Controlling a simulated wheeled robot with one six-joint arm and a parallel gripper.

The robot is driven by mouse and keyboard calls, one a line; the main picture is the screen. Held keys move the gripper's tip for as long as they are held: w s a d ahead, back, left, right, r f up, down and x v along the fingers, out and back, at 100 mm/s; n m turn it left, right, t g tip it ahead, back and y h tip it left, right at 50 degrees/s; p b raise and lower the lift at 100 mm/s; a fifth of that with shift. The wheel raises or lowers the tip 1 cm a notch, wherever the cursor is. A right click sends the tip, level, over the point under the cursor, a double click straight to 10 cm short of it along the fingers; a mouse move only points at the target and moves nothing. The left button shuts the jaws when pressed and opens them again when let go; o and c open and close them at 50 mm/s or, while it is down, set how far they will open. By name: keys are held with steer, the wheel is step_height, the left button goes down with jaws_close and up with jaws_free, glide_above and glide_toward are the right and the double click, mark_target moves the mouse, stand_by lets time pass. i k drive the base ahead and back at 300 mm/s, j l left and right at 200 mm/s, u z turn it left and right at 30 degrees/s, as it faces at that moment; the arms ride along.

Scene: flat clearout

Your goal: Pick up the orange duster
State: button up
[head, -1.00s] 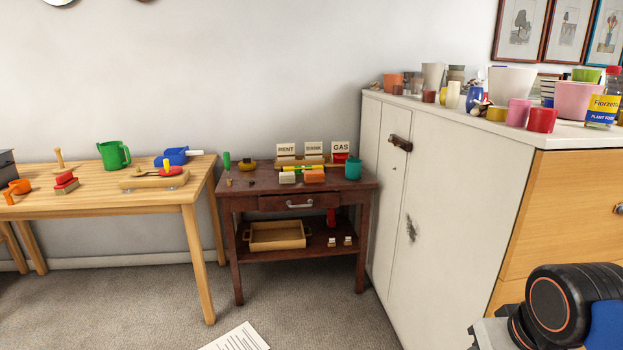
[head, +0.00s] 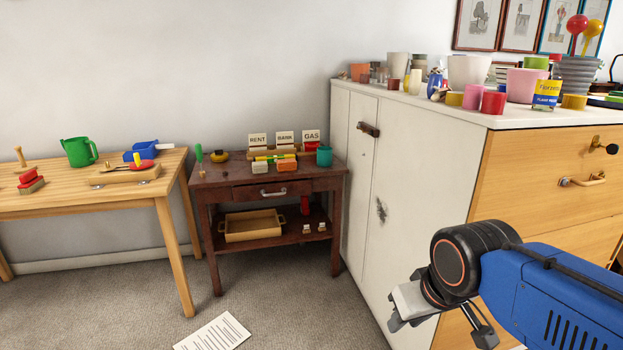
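A small orange block (head: 287,165), which looks like the orange duster, lies on the top of the dark red-brown side table (head: 225,196). It sits near the front edge, just right of a similar cream block (head: 260,168). My gripper (head: 440,328) is at the lower right, in front of the white cabinet side. Its two dark fingers are spread apart, with nothing seen between them. It is well away from the orange block and nearer to the camera.
The tall cabinet (head: 400,190) stands right of the side table, its top crowded with pots. A wooden table (head: 90,203) stands left, with a green jug (head: 79,151). A paper sheet (head: 213,332) lies on the carpet. Letter holders (head: 285,140) stand behind the block.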

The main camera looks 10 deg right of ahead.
mark_target(283, 165)
steer(key=i+u, duration=0.15)
steer(key=i, duration=0.35)
steer(key=i+l+u, duration=0.1)
steer(key=i, duration=0.4)
steer(key=i+l+u, duration=0.15)
steer(key=i, duration=0.35)
steer(key=l, duration=0.05)
